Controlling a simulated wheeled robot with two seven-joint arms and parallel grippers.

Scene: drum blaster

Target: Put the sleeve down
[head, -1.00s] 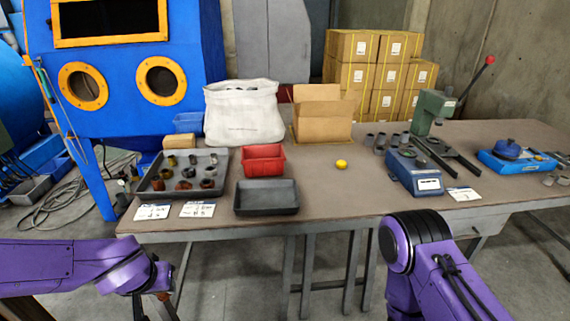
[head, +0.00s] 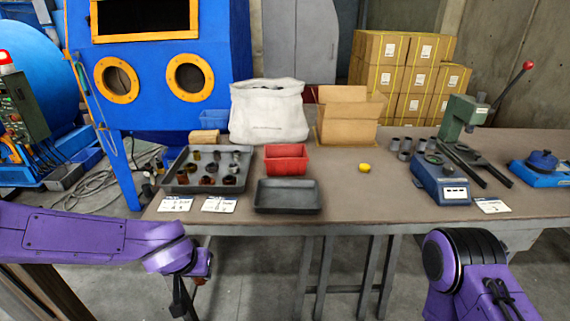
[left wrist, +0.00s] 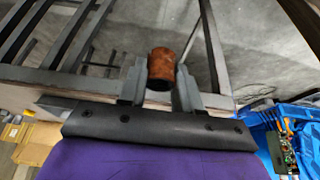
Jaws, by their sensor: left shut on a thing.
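The sleeve (left wrist: 161,68) is a short rusty-brown cylinder, held between the two fingers of my left gripper (left wrist: 161,80) in the left wrist view. In the head view my left gripper (head: 187,298) hangs in front of the table's front edge, at the lower left, and its fingers are mostly cut off or dark. My right arm shows at the lower right of the head view, but its gripper is out of the picture. A grey tray (head: 172,186) on the left of the table holds several dark, brown and metallic sleeves.
On the table (head: 345,205) are an empty-looking dark tray (head: 287,196), a red bin (head: 286,160), a white sack (head: 268,112), an open carton (head: 347,118), a yellow object (head: 365,168), a blue scale (head: 440,180) and a green press (head: 464,118). The table's middle front is fairly clear.

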